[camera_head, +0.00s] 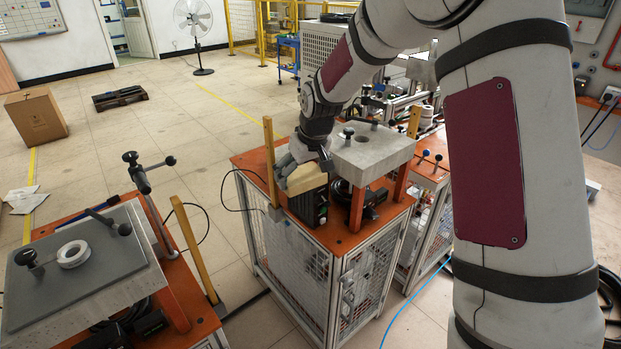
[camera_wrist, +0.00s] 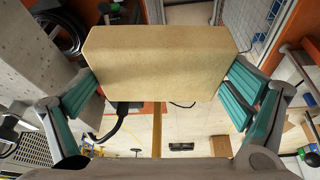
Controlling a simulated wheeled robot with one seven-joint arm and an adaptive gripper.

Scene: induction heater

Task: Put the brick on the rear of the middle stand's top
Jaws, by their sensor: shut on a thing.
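The tan brick (camera_head: 308,179) is in my gripper (camera_head: 294,160), with its long sides level. In the wrist view the brick (camera_wrist: 160,60) sits between the teal finger pads of my gripper (camera_wrist: 165,88), which press on its two ends. The middle stand (camera_head: 262,165) has an orange top and mesh sides. A thick grey slab (camera_head: 385,150) with a round hole is raised on orange supports over its right part. The brick is left of the slab, in front of or above a black box (camera_head: 312,207) on the stand. I cannot tell the gap beneath the brick.
A yellow post (camera_head: 270,160) stands close left of my gripper. A left stand (camera_head: 130,250) carries a grey plate with a white ring (camera_head: 73,254). Another orange-topped stand (camera_head: 432,160) is at the right. Open floor lies behind on the left.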

